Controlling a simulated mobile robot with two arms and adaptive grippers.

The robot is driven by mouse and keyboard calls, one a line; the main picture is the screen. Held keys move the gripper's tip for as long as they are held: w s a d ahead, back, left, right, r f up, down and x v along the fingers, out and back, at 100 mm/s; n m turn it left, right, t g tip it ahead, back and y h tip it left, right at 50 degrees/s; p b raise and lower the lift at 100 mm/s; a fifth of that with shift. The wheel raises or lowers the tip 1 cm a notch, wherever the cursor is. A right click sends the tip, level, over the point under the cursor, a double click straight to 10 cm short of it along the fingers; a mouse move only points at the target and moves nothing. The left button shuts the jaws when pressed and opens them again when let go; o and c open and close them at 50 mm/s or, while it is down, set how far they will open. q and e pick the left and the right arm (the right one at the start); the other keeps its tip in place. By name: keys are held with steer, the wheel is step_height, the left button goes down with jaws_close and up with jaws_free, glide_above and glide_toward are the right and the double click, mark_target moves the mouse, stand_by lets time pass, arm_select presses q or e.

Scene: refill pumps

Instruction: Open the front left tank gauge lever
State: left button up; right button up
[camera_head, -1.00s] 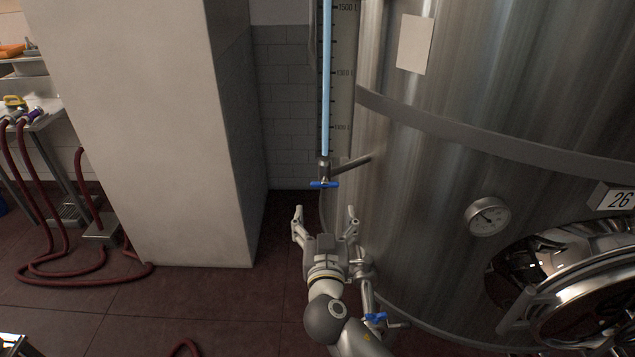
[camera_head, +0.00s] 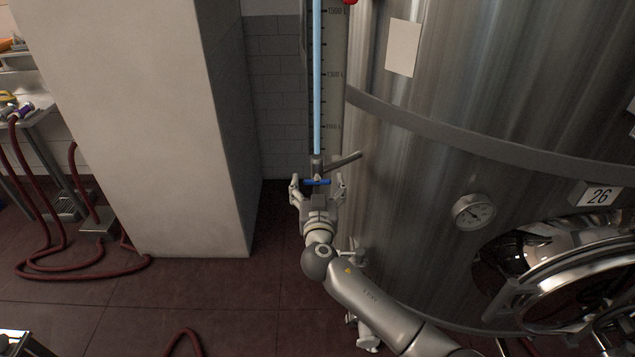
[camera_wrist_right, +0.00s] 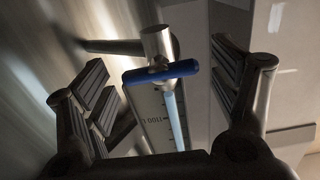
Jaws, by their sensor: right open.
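The blue gauge lever (camera_head: 317,182) sits crosswise at the foot of the light-blue gauge tube (camera_head: 318,90), beside the steel tank (camera_head: 420,190). In the right wrist view the blue lever (camera_wrist_right: 161,72) lies between the two fingers, on a round metal valve body (camera_wrist_right: 158,42). My right gripper (camera_head: 317,186) is open, with one finger on each side of the lever. It also shows as open in the right wrist view (camera_wrist_right: 170,90). I cannot tell whether a finger touches the lever. My left gripper is not in view.
A short pipe (camera_head: 345,161) joins the valve to the tank. A pale pillar (camera_head: 185,130) stands to the left. A dial (camera_head: 474,211) and a round hatch (camera_head: 570,285) are on the tank. Red hoses (camera_head: 85,268) lie on the floor.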

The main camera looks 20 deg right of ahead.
steer(key=shift+w, duration=0.1)
steer(key=c, duration=1.1)
